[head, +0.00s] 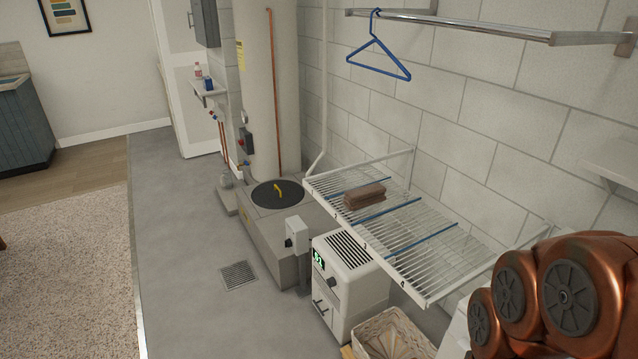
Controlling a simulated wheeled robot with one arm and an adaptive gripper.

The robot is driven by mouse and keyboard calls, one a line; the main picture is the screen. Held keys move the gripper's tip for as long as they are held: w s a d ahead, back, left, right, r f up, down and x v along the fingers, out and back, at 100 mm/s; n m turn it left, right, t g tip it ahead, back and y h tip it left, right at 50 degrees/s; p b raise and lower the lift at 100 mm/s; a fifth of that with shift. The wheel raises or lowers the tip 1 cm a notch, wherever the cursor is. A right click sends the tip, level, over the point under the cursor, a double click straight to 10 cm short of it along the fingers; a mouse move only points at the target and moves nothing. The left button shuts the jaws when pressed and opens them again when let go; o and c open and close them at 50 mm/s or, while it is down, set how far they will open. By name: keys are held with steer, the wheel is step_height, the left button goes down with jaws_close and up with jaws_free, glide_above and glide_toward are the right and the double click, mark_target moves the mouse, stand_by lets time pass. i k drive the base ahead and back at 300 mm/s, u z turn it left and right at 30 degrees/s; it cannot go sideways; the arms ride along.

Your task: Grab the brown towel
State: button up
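The brown towel (364,196) is folded into a small stack. It lies on the white wire rack (424,262) fixed to the block wall, towards the rack's far left part, beside a blue bar across the wires. My copper-coloured arm fills the lower right corner of the head view. My gripper is not in view, so its state and its distance from the towel are hidden.
A metal rail (480,30) with a blue hanger (378,52) runs above the rack. Below stand a white dehumidifier (345,285) and a wicker basket (392,338). A tall tank (268,90) stands behind left. The grey floor (185,240) at left is clear.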

mark_target(356, 198)
steer(key=u, duration=1)
steer(key=i, duration=0.95)
steer(key=u, duration=1.1)
